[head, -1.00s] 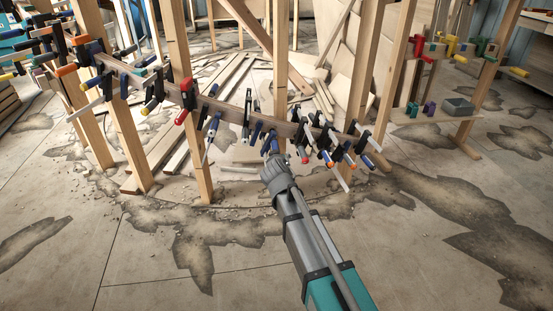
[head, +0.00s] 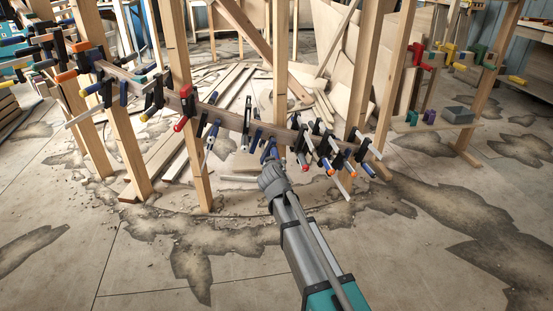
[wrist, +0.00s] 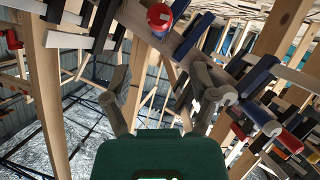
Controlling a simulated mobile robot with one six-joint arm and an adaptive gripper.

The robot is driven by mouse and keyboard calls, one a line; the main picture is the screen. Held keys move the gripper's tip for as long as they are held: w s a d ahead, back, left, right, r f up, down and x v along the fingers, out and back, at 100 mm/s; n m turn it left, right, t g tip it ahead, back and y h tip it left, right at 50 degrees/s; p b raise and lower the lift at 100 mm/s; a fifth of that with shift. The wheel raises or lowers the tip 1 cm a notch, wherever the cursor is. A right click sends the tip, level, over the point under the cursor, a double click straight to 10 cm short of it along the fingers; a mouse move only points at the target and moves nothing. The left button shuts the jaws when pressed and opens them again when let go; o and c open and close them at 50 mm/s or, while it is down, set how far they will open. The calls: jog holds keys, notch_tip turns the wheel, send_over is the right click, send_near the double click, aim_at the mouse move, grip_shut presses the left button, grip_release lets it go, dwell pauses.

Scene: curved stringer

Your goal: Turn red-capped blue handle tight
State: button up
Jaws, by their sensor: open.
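A red cap (wrist: 160,17) faces me at the top middle of the wrist view, with blue around its edge. It stands above and between my two grey fingers. My gripper (wrist: 160,80) is open, with nothing between its fingers. In the head view, my gripper (head: 270,163) is small and mostly hidden behind my wrist, at the lower side of the curved stringer. A blue handle (head: 269,149) shows just beyond it. I cannot tell in the head view whether that handle has a red cap.
The curved wooden stringer (head: 225,114) crosses the scene, carrying several clamps. Blue handles (wrist: 260,118) crowd the right of the wrist view. A wooden post (wrist: 45,90) stands close on the left. The cracked floor (head: 150,260) in front is clear.

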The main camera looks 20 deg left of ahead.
jog(key=b+x, duration=0.3)
jog(key=x, duration=0.8)
jog(key=shift+f+b, duration=0.1)
jog(key=shift+b, duration=0.25)
grip_shut()
jog(key=shift+d, duration=0.15)
